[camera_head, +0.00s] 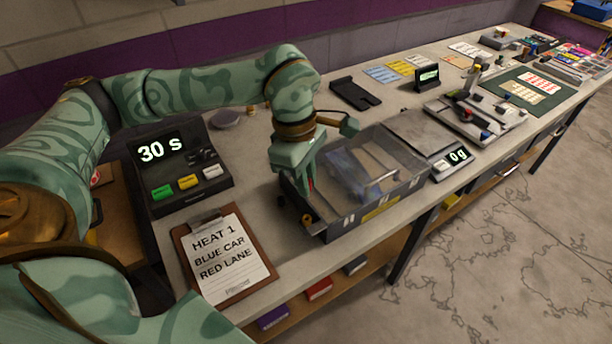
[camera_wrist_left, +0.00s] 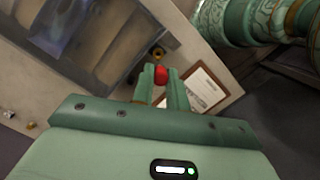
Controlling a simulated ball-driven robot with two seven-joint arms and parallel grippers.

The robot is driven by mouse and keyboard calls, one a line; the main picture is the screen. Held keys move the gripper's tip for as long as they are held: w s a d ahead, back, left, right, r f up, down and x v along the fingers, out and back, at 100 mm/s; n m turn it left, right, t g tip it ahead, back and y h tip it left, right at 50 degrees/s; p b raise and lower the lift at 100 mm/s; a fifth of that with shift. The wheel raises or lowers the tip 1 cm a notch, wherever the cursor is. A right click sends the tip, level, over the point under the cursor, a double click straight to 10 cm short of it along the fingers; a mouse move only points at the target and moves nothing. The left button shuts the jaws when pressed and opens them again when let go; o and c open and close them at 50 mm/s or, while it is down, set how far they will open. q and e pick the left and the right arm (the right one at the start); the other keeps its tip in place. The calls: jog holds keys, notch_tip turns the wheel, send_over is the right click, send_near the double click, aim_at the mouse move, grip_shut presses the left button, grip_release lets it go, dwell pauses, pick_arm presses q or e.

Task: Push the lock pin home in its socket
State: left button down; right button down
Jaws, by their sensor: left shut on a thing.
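My left gripper (camera_head: 308,186) points down at the near left end of a grey box with a clear lid (camera_head: 372,170). Its fingers are shut on a small red-headed piece, which looks like the lock pin. The red head (camera_wrist_left: 161,75) shows between the fingertips in the left wrist view (camera_wrist_left: 161,72). A small brass ring (camera_head: 306,220), perhaps the socket, sits on the box's left end; it also shows just beyond the fingertips in the wrist view (camera_wrist_left: 158,53). The pin's shaft is hidden, so I cannot tell how deep it sits. My right gripper is out of view.
A clipboard (camera_head: 224,254) lies left of the box, below a timer console (camera_head: 178,165) reading 30 s. A scale (camera_head: 440,140) stands right of the box. A black tray (camera_head: 355,93) lies behind. The bench's front edge is close to the box.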

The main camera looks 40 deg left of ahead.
pick_arm(q)
jog(key=b, duration=0.3)
send_over(308, 221)
jog(key=a, duration=0.1)
jog(key=shift+w+f, duration=0.15)
jog(key=shift+f, duration=1.3)
jog(key=shift+w+f, duration=0.1)
jog(key=shift+f, duration=1.35)
jog(key=shift+p, duration=0.5)
jog(key=shift+f+b, duration=0.8)
jog(key=shift+f, duration=0.45)
jog(key=c, duration=1.5)
grip_release()
jog(key=shift+o, duration=0.9)
jog(key=shift+s+r, duration=0.1)
jog(key=shift+s, duration=0.1)
jog(key=shift+w, duration=0.1)
